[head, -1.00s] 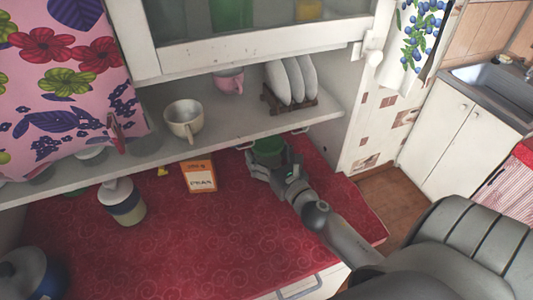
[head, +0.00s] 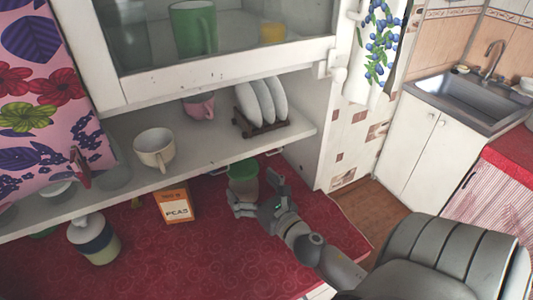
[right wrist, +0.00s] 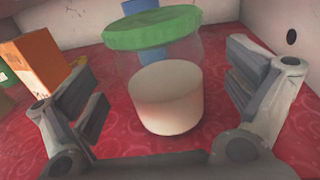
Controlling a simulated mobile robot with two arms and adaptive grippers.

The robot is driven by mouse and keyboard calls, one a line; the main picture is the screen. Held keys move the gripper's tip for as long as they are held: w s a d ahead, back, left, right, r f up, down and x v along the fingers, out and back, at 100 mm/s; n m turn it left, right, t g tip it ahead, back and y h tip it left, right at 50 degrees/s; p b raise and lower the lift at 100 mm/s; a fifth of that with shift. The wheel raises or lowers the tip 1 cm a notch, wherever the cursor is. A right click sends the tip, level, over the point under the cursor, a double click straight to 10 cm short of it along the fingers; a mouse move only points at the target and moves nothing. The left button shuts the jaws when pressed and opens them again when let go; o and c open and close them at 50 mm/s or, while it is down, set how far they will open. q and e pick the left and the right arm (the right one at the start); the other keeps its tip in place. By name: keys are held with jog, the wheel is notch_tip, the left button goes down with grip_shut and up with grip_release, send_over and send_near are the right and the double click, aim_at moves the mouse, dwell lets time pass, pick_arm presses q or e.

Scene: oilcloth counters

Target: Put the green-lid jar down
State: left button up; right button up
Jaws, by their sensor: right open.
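The green-lid jar (head: 243,185) stands upright on the red counter, below the shelf. In the right wrist view the jar (right wrist: 168,97) is clear glass with white contents in its lower part. My right gripper (head: 258,196) is open in front of the jar. In the right wrist view its fingers (right wrist: 168,112) are spread to either side of the jar, with a visible gap on both sides. My left gripper does not show.
An orange box (head: 176,204) stands left of the jar; it also shows in the right wrist view (right wrist: 38,70). A lidded canister (head: 95,240) stands further left. The shelf (head: 215,155) overhangs, holding a cream cup (head: 154,150). The front counter is clear.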

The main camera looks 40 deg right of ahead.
jog(key=s, duration=0.2)
jog(key=s+b, duration=0.1)
jog(key=s, duration=0.1)
jog(key=s+b, duration=0.1)
jog(key=s, duration=0.2)
jog(key=shift+a+f, duration=0.15)
jog(key=shift+a, duration=0.15)
jog(key=shift+s+b, duration=0.35)
jog(key=shift+s, duration=0.2)
jog(key=shift+r, duration=0.2)
